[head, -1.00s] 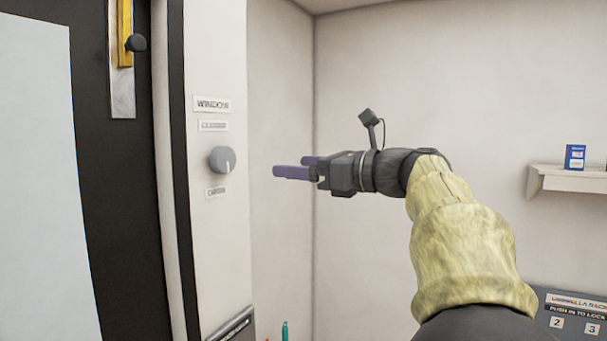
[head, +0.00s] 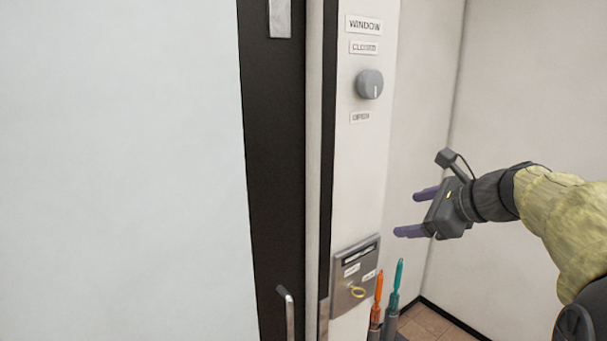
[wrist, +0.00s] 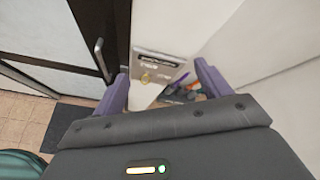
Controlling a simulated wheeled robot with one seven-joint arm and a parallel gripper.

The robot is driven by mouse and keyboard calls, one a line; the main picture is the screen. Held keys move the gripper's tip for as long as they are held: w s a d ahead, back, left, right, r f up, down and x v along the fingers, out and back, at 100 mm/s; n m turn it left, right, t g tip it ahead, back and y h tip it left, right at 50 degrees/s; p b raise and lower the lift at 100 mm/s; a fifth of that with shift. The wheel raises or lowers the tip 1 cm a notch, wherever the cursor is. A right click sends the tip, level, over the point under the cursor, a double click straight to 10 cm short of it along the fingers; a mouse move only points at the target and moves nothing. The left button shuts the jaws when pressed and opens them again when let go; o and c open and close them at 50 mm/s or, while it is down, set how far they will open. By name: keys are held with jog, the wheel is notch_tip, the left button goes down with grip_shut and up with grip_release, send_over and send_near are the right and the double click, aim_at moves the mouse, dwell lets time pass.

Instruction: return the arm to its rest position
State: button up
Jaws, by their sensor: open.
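My gripper (head: 408,212) is at the right in the head view, with its two purple fingers spread apart and nothing between them. It points left, toward the white wall panel, and is apart from it. My arm, in a yellowish sleeve, reaches in from the right edge and is bent. In the wrist view the open fingers of my gripper (wrist: 163,88) frame the lower wall panel from above.
A grey knob (head: 370,84) sits on the panel under a "WINDOW" label. A dark-framed door with a handle (head: 288,312) stands left.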

jog(key=s+a+f+n+g+h, duration=0.2)
jog(key=s+f+n, duration=0.4)
jog(key=f, duration=0.4)
jog(key=s+a+f+n+g+h, duration=0.2)
jog(key=s+f+n, duration=0.4)
jog(key=f+n, duration=0.3)
jog(key=s+a+f+n+g+h+b, duration=0.1)
jog(key=s+f+n, duration=0.5)
jog(key=f, duration=0.6)
jog(key=shift+a+n+g+h, duration=0.7)
jog(key=shift+a+n+g, duration=0.1)
jog(key=shift+n+g, duration=0.3)
jog(key=shift+s, duration=0.1)
